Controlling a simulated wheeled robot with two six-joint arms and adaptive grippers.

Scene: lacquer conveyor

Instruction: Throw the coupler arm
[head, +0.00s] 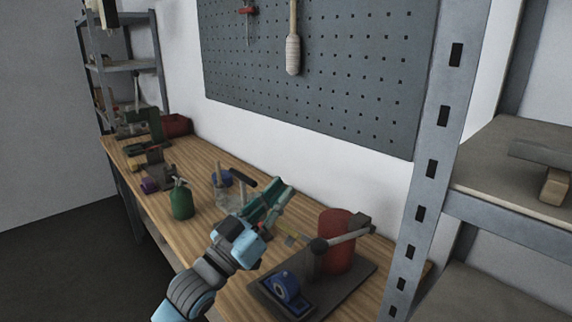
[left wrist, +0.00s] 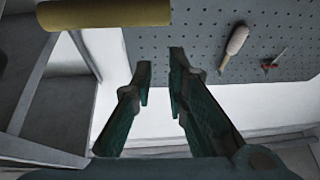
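The coupler arm appears to be the pale grey lever (head: 345,236) that crosses in front of a red cylinder (head: 336,262) on a dark base plate. It has a dark round joint and a dark block at its right end. A yellow bar (left wrist: 105,14), probably this handle, crosses the top left of the left wrist view. My right gripper is not seen.
A blue device (head: 287,286) sits on the base plate's front. A green bottle (head: 181,200) and other tools stand farther left on the wooden bench (head: 205,245). A metal shelf post (head: 440,140) rises close on the right. A pegboard (head: 310,75) hangs behind.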

